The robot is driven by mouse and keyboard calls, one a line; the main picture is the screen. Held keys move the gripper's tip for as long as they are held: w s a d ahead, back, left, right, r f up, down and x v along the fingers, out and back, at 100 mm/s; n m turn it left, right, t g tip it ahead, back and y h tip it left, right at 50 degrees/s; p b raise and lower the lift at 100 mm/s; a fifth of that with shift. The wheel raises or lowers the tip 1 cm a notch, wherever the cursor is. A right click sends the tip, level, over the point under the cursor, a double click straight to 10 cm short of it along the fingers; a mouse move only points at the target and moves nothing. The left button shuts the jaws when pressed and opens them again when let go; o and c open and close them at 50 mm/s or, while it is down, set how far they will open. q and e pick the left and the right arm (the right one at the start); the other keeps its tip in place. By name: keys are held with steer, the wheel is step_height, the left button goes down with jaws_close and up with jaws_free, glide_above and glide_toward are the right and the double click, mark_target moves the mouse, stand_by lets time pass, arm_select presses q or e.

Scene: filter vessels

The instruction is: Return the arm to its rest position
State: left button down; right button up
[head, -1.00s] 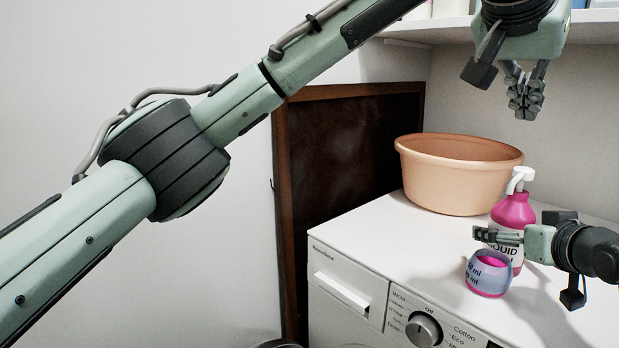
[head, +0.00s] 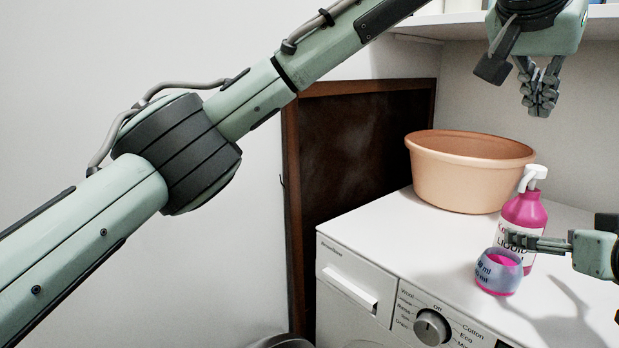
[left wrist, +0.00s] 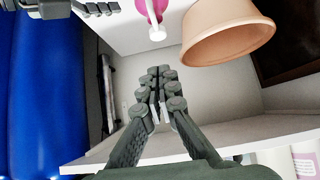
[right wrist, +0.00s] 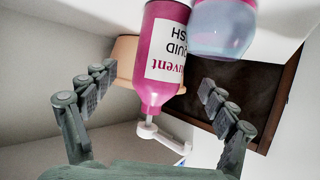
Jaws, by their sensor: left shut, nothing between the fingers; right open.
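My left gripper (head: 541,105) hangs high at the upper right in the head view, near the shelf and above the washing machine. Its fingers are shut and empty, and the left wrist view shows them together (left wrist: 157,75). My right gripper (head: 509,240) comes in from the right, low over the machine top, and is open. In the head view it overlaps the pink detergent bottle (head: 524,212). In the right wrist view the bottle (right wrist: 163,60) and the translucent cup (right wrist: 222,25) appear beyond the spread fingers, not gripped. The cup (head: 499,271) holds pink liquid and stands upright beside the bottle.
A peach basin (head: 465,180) sits at the back of the washing machine top (head: 400,225). A shelf (head: 450,27) with items runs above. A dark brown-framed panel (head: 350,170) stands behind. The machine's front-left top is clear.

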steer(key=x, duration=0.6)
steer(key=shift+w+f, duration=0.15)
steer(key=shift+w, duration=0.2)
arm_select(q)
glide_above(531, 175)
step_height(531, 175, down, 5)
steer(key=shift+f, duration=0.1)
arm_select(e)
steer(key=shift+w+f, duration=0.1)
steer(key=shift+w, duration=0.2)
